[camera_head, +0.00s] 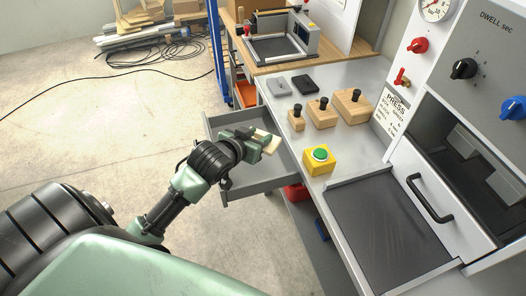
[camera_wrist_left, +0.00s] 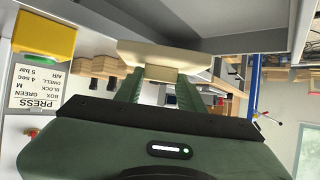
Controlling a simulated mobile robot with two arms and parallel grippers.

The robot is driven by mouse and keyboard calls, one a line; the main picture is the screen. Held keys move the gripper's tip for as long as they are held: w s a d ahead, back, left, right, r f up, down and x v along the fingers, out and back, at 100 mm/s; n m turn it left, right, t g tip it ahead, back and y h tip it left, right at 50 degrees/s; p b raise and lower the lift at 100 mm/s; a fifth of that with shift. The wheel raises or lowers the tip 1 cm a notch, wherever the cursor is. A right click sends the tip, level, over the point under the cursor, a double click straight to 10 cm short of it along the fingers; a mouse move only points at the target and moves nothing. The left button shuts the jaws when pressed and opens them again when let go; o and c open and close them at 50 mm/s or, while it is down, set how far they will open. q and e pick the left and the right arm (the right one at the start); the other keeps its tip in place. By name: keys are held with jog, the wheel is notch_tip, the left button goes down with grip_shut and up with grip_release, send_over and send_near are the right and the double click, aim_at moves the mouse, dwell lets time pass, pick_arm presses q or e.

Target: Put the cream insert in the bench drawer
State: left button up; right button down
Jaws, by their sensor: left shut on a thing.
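The cream insert (camera_head: 269,143) is held in my left gripper (camera_head: 252,143), above the open bench drawer. In the left wrist view the insert (camera_wrist_left: 158,55) is a pale block across the fingertips of my left gripper (camera_wrist_left: 168,80), which is shut on it. The grey bench drawer (camera_head: 226,190) is pulled out from the left side of the bench, and my left arm crosses over it, hiding part of its inside. Whether the insert touches the drawer cannot be told. My right gripper is not in view.
On the bench (camera_head: 290,120) stand a yellow box with a green button (camera_head: 320,158) and several wooden blocks with black knobs (camera_head: 320,112). The press with a handled guard (camera_head: 445,200) is at the right. Open floor lies left of the drawer.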

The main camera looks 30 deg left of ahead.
pick_arm(q)
notch_tip(320, 180, down, 12)
jog(key=shift+d+f, duration=0.1)
jog(key=shift+d, duration=0.05)
jog(key=w, duration=0.3)
jog(key=shift+w, duration=0.25)
jog(key=shift+w+f, duration=0.25)
jog(key=shift+f, duration=0.4)
jog(key=o, duration=1.3)
jog(key=shift+f, duration=0.1)
